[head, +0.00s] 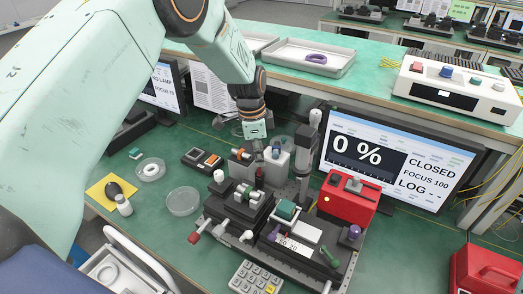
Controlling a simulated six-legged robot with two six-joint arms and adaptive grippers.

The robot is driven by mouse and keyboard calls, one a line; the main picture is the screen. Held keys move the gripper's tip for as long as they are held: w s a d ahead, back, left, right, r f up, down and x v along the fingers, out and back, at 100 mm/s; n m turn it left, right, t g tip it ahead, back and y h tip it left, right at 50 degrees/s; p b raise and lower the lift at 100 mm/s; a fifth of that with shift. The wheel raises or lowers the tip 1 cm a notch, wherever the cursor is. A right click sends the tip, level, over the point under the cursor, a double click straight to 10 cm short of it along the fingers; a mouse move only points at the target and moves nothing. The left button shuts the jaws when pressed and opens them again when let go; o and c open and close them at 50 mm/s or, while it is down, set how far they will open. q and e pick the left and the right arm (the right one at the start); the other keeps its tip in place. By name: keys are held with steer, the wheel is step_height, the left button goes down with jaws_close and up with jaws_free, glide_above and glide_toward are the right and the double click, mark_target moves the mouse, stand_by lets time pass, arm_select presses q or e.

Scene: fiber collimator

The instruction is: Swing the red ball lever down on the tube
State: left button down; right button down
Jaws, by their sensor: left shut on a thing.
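My left gripper (257,150) reaches down from the upper left over the back of the black optical stage (240,208). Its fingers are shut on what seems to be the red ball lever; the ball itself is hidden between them. A dark upright post (303,155) with a grey top stands right of the gripper. My right gripper is not in view.
A red box (348,200) and a monitor (392,160) reading 0 % and CLOSED stand to the right. Clear dishes (183,201), a yellow pad (101,194) and a keypad (256,277) lie around the stage. The green bench is free between them at the left.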

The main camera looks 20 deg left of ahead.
arm_select(q)
steer(key=shift+s+a+t+b, duration=0.1)
steer(key=shift+s+t+b, duration=0.2)
steer(key=shift+t, duration=0.2)
steer(key=shift+s+a+f+t+h+b, duration=0.15)
steer(key=shift+s+t+b, duration=0.65)
steer(key=shift+b, duration=2.1)
steer(key=shift+s+f+t+h+b, duration=0.3)
steer(key=shift+t+b, duration=0.8)
steer(key=shift+b, duration=1.8)
steer(key=shift+s+r, duration=0.1)
steer(key=shift+r, duration=0.05)
steer(key=c, duration=1.2)
jaws_free()
steer(key=shift+a, duration=0.1)
steer(key=shift+o, duration=0.2)
steer(key=shift+s, duration=0.1)
